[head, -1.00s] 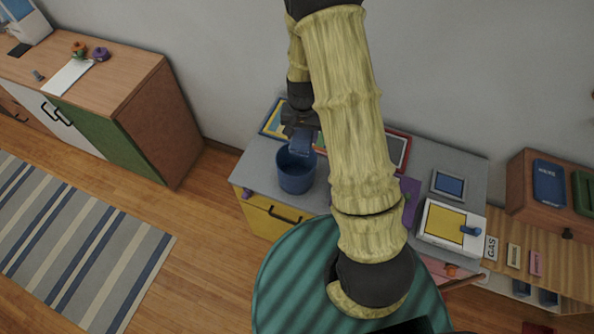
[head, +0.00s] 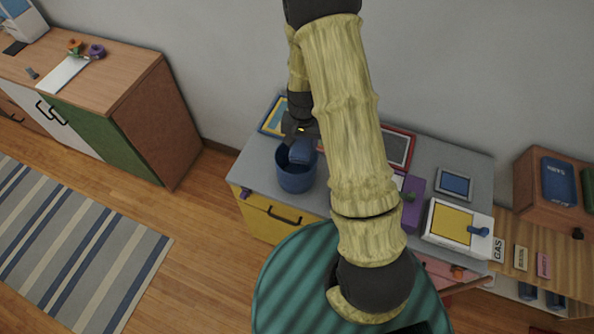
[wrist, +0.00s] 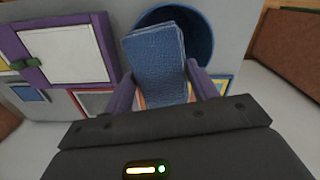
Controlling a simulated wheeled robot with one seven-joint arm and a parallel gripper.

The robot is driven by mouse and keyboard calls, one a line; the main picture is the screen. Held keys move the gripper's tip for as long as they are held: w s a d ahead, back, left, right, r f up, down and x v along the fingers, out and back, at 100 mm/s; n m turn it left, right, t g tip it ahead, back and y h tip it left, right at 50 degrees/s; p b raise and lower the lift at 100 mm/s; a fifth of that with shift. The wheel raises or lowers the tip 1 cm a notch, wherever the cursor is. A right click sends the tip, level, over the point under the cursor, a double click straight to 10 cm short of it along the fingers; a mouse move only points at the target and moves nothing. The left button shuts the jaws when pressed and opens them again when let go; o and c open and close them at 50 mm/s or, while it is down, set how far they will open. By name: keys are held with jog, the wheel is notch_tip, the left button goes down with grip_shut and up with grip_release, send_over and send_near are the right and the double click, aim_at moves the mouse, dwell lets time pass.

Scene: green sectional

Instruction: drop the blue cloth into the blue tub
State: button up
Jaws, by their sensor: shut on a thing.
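The blue tub (head: 295,180) stands on the grey top of the low cabinet in the head view. The blue cloth (head: 301,151) is at the tub's mouth, below my gripper (head: 300,138). In the wrist view my gripper (wrist: 163,88) is shut on the blue cloth (wrist: 154,58), which sits between its two purple fingers. The blue tub (wrist: 203,35) shows behind the cloth in that view, its round opening partly hidden by the cloth. I cannot tell whether the cloth touches the tub's wall.
The grey cabinet top (head: 253,160) also bears a purple frame (head: 413,197), a white box with a yellow panel (head: 455,224) and a small blue-screened panel (head: 455,185). A wooden cabinet (head: 150,100) stands at the left. My arm hides part of the top.

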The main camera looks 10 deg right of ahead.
jog(key=o, duration=1)
jog(key=shift+r, duration=0.1)
notch_tip(320, 180, up, 17)
jog(key=b, duration=0.3)
jog(key=shift+r, duration=0.15)
jog(key=shift+s, duration=0.1)
dwell(0.4)
jog(key=s+f+n+t, duration=0.1)
jog(key=s+n, duration=0.4)
jog(key=s, duration=0.9)
jog(key=shift+f+t, duration=0.3)
jog(key=shift+t, duration=0.5)
